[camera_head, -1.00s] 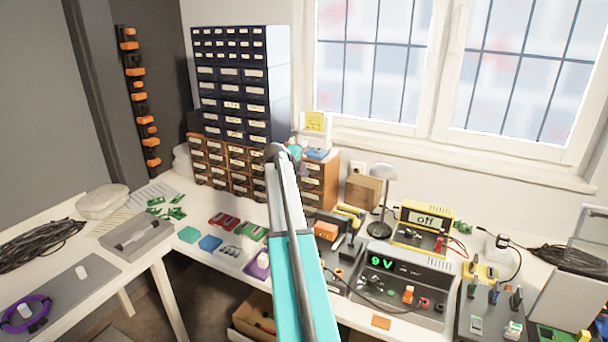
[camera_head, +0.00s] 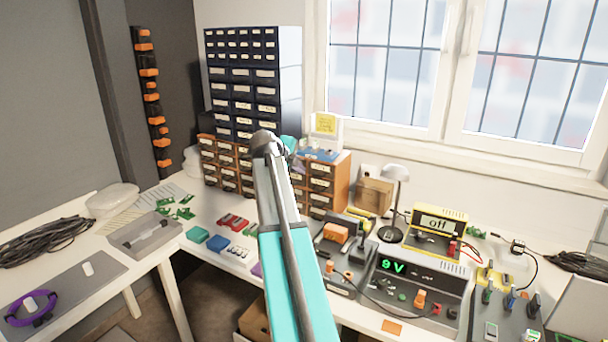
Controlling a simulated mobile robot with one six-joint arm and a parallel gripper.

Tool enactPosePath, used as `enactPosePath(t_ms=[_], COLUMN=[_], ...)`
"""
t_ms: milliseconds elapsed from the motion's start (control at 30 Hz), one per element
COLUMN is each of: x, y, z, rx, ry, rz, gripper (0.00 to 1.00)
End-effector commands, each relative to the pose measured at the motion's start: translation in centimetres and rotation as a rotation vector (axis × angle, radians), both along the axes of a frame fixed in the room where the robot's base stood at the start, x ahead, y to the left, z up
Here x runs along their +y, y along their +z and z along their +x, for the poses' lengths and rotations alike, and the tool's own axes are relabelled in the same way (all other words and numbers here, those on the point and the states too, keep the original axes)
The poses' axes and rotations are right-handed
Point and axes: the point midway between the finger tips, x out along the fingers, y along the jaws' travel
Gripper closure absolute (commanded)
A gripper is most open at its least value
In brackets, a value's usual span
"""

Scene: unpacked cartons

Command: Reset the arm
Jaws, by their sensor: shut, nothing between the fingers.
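My arm (camera_head: 290,265), grey with a teal lower section, rises from the bottom middle of the head view. It leans slightly left and ends in a dark rounded joint (camera_head: 268,143) in front of the small-drawer cabinets. A small teal part of it shows just behind and right of that joint. My gripper and its fingertips are not visible; the arm itself hides what lies behind it. No held object shows.
A dark drawer cabinet (camera_head: 253,75) and brown drawer units (camera_head: 322,188) stand at the back of the white bench. A desk lamp (camera_head: 395,175), a yellow meter (camera_head: 440,222) and a 9 V power supply (camera_head: 412,275) are to the right. A left table holds a purple headset (camera_head: 33,310).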

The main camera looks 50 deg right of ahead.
Motion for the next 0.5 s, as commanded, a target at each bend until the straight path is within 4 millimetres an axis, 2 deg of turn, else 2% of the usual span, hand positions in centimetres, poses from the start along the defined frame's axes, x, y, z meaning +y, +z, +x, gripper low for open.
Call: enactPosePath(t_ms=[500], x=[0.53], y=[0.51], z=[-0.2], rx=[0.001], ry=[-0.001], rz=[0.0], gripper=[1.0])
